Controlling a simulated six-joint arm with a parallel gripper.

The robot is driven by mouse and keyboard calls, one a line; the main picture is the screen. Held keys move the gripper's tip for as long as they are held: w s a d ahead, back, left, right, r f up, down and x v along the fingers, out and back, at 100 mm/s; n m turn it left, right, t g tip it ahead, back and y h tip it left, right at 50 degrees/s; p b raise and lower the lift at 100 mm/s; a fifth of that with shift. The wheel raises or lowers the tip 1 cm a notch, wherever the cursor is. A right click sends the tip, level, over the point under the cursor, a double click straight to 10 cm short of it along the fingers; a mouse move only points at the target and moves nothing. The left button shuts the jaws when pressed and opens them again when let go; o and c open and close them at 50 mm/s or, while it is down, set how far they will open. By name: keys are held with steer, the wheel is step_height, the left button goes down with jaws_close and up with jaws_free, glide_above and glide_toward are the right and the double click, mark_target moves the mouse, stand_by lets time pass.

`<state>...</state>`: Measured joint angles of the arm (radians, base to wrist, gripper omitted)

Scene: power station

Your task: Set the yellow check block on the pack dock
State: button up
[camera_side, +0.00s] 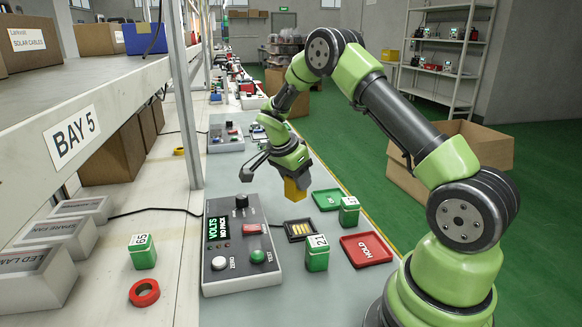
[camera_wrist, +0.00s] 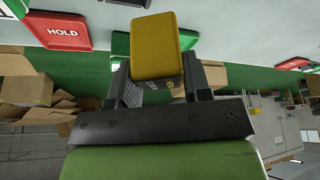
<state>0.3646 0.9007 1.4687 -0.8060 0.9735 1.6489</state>
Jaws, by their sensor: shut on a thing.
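My gripper (camera_side: 296,176) is shut on the yellow check block (camera_side: 294,190) and holds it in the air above the bench. In the wrist view the block (camera_wrist: 154,45) sits between the two dark fingers of my gripper (camera_wrist: 155,82). The pack dock (camera_side: 300,230), a small dark slot with yellow contacts, lies on the bench below and slightly right of the block. It is empty and joins the right side of the grey tester (camera_side: 241,245), whose display reads "VOLTS NO PACK". The dock is not identifiable in the wrist view.
Green packs stand near the dock: one in front (camera_side: 317,255), one to the right (camera_side: 349,212). Another (camera_side: 142,252) stands left of the tester by a red ring (camera_side: 144,292). A green tray (camera_side: 327,200) and red HOLD tray (camera_side: 366,250) lie right. A shelf post (camera_side: 184,100) rises left.

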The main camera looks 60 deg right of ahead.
steer(key=shift+s+a+f+m+g+y, duration=0.25)
steer(key=shift+s+f+m, duration=0.2)
steer(key=shift+f+m, duration=0.5)
steer(key=shift+s+a+f+m+g+y, duration=0.15)
steer(key=shift+s+a+f+m+g, duration=0.25)
steer(key=shift+f+m, duration=0.55)
steer(key=shift+s+a+f+m+g+y, duration=0.25)
steer(key=shift+s+f+m, duration=0.2)
steer(key=shift+f+m, duration=0.5)
steer(key=shift+f, duration=0.7)
steer(key=o, duration=1.1)
